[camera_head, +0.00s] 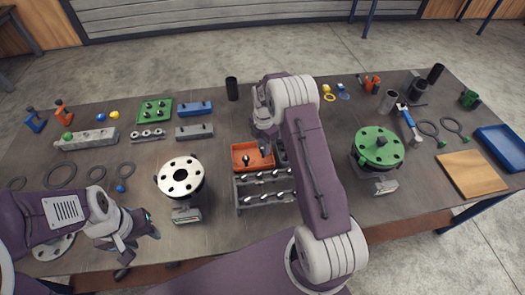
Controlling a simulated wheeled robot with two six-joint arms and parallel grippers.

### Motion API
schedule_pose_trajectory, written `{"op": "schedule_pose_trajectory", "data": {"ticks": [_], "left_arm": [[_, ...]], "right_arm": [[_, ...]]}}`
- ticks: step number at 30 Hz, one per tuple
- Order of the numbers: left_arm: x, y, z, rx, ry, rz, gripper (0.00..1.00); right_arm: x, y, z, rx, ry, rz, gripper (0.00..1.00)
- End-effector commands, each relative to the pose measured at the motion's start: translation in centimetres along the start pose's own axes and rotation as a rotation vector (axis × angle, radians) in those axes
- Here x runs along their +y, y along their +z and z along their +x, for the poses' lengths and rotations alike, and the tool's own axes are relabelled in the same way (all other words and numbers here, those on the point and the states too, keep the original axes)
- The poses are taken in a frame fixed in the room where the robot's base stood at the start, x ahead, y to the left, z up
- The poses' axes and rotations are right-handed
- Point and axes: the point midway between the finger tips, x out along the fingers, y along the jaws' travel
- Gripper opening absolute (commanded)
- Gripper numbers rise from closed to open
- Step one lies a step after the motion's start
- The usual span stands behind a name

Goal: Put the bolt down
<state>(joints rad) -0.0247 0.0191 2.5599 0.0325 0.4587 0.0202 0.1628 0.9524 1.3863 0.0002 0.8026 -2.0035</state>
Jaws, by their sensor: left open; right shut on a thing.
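My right gripper (264,134) hangs over the back of the orange tray (240,166), near the middle of the table. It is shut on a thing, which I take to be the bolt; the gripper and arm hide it. Small dark bolts lie in the orange tray. My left gripper (146,228) is open over the front left of the table, left of the white flange. Whether the held bolt touches the tray cannot be told.
A rack with several bolts (262,201) stands in front of the orange tray. The white flange (181,176) is left of it, the green flange (378,147) right. A wooden board (471,174) and blue tray (502,149) lie far right. My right arm covers the table's middle.

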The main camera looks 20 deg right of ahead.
Motion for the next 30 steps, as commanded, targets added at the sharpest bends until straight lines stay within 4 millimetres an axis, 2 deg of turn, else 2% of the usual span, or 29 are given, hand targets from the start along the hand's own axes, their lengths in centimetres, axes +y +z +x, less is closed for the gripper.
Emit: {"op": "schedule_pose_trajectory", "data": {"ticks": [4, 11, 22, 23, 25, 30], "left_arm": [[0.0, 0.0, -0.2, 0.0, 0.0, 0.0, 0.47], [0.0, -0.1, -1.3, 0.0, 0.0, 0.0, 0.47], [0.0, -0.1, -0.7, 0.0, 0.0, 0.0, 0.47], [0.0, -0.1, -0.8, 0.0, 0.0, 0.0, 0.47], [0.0, -0.1, -0.9, 0.0, 0.0, 0.0, 0.47], [0.0, -0.1, -0.9, 0.0, 0.0, 0.0, 0.47]], "right_arm": [[0.1, -0.2, 0.4, 0.0, 0.0, 0.0, 0.0], [0.1, -0.1, 3.8, 0.0, -0.001, 0.0, 0.0], [0.1, -0.1, 4.6, 0.0, 0.001, 0.0, 0.0], [0.1, -0.1, 4.6, 0.0, 0.001, 0.0, 0.28], [0.1, -0.1, 4.5, 0.0, 0.001, 0.0, 0.47], [0.1, -0.1, 4.5, 0.0, 0.0, 0.0, 0.47]]}}
